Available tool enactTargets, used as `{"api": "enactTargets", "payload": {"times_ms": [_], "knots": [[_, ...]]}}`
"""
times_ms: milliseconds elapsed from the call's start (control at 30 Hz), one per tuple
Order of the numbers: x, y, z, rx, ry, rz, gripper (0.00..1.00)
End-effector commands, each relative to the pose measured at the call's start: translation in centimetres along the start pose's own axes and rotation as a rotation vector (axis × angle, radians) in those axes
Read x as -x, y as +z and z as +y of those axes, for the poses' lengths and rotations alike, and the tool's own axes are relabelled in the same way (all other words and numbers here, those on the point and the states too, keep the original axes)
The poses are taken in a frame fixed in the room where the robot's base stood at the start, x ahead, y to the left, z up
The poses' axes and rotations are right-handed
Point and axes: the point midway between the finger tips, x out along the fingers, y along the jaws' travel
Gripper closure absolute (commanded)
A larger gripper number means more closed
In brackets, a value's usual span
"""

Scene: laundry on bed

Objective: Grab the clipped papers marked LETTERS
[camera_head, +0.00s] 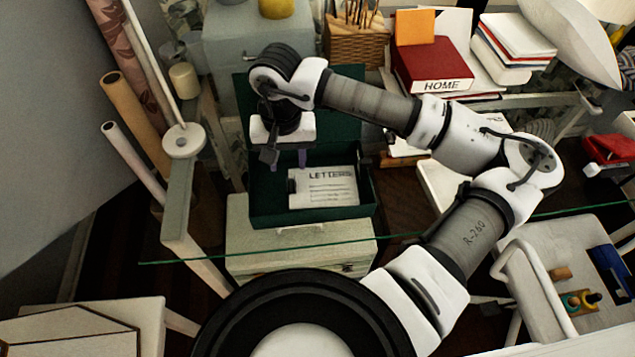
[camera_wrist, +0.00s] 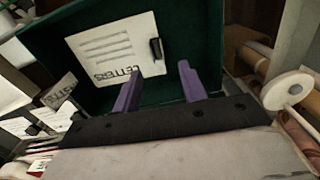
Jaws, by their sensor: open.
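The clipped papers marked LETTERS (camera_head: 330,188) are a white sheet with dark lines of writing, lying inside an open dark green box (camera_head: 262,207). In the wrist view the papers (camera_wrist: 112,48) show upside down, with a black clip (camera_wrist: 155,49) at their edge. My gripper (camera_head: 290,162) hangs over the back left part of the box. In the wrist view its two purple fingers (camera_wrist: 160,88) are apart with nothing between them. The left finger overlaps the papers' edge near the heading in that view; whether it touches them I cannot tell.
The green box stands on a pale drawer unit (camera_head: 300,238) by a glass edge (camera_head: 190,261). A red HOME book (camera_head: 432,66) and a wicker basket (camera_head: 355,48) stand behind. A white post with a round top (camera_head: 184,141) and rolled tubes (camera_head: 133,115) stand left.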

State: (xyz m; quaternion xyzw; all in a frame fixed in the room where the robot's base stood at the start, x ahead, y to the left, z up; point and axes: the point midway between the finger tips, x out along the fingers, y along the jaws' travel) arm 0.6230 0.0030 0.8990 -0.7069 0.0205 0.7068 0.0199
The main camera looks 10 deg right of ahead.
Motion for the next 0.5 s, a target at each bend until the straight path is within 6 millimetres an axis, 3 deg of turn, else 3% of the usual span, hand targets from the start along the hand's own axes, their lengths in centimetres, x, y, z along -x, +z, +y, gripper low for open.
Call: {"api": "enactTargets", "payload": {"times_ms": [500], "knots": [[-5.0,0.6,0.3,-0.001,-0.001,-0.001,0.58]]}}
